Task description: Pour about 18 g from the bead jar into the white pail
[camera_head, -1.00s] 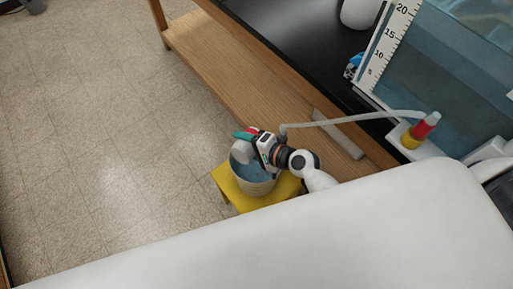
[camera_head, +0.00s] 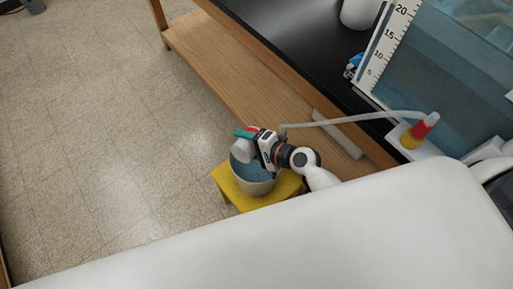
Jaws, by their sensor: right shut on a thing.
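My right gripper (camera_head: 252,146) is over the pail, at the end of my white arm coming from the right. It is shut on a small whitish jar (camera_head: 242,152), which I take as the bead jar. The jar is tilted over the pail's rim on the far left side. Its mouth and any falling beads are too small to make out. A green and red part shows at the gripper's fingers. My left gripper is not in view.
The yellow stool (camera_head: 229,184) is beside a wooden bench shelf (camera_head: 225,75). A glass tank with a scale (camera_head: 388,45) stands at right. Tiled floor (camera_head: 100,150) at left is clear.

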